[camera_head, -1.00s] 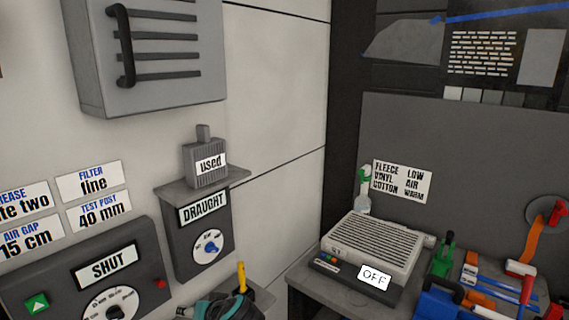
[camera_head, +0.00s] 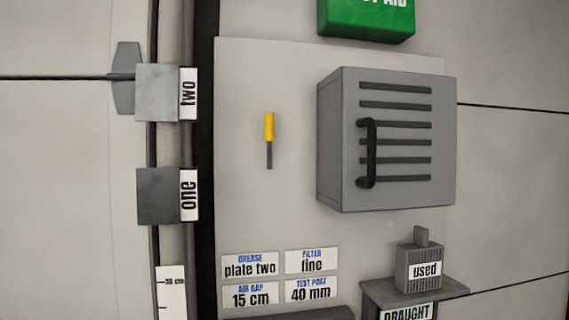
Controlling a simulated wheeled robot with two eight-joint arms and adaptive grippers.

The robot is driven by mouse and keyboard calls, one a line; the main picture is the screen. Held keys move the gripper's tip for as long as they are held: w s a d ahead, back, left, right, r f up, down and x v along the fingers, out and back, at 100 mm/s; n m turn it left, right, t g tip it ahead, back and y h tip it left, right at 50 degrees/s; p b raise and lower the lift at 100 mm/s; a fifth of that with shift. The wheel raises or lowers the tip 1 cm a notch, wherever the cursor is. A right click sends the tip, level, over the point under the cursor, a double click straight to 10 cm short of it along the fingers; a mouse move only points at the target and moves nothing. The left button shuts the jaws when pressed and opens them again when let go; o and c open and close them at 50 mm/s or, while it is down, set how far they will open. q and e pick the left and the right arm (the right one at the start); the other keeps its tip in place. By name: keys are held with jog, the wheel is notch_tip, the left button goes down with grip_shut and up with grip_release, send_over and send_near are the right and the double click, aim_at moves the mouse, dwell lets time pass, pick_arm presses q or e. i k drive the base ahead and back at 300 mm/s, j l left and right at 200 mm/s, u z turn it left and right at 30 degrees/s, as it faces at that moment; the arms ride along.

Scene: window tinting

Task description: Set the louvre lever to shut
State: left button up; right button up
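A lever (camera_head: 269,139) with a yellow grip and a thin grey stem is on the light wall panel, left of the louvre box. Its yellow end points up and its stem hangs straight below. No label shows beside it. The grey louvre box (camera_head: 334,140) has several dark horizontal slots and a black vertical handle (camera_head: 368,153) on its front. Neither of my grippers is in view.
Blocks marked two (camera_head: 157,93) and one (camera_head: 157,196) sit on a vertical rail at left. A green first aid box (camera_head: 366,22) is above. A "used" filter box (camera_head: 418,271) stands on a shelf at lower right. Setting cards (camera_head: 250,265) are below. The wall around the lever is clear.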

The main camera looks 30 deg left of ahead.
aim_at(269, 117)
jog(key=u, duration=1.25)
